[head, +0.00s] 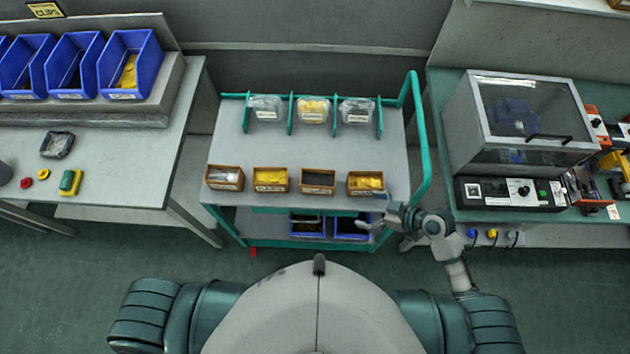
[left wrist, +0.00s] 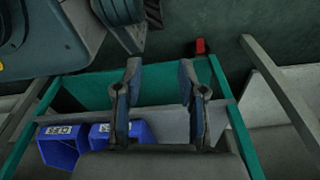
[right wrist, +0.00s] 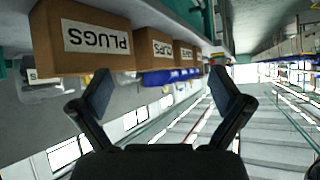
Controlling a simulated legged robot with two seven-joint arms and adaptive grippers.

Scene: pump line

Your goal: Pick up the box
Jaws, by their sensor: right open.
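Several small brown cardboard boxes stand in a row along the cart's near edge in the head view. The rightmost box (head: 365,192) has yellow contents; another yellow-filled box (head: 270,187), a dark-filled box (head: 318,190) and a box with pale contents (head: 225,186) stand to its left. My right gripper (head: 370,210) is open and empty, just in front of the rightmost box. In the right wrist view its spread fingers (right wrist: 160,95) are below a box labelled PLUGS (right wrist: 85,40), apart from it. My left gripper (left wrist: 160,90) shows only in the left wrist view, open and empty.
The grey cart top (head: 230,140) carries clear bins (head: 312,110) at the back. The cart's green handle (head: 418,140) rises at the right. Blue bins (head: 307,226) sit on the lower shelf. Benches flank the cart, with a glass-lidded machine (head: 520,120) at right.

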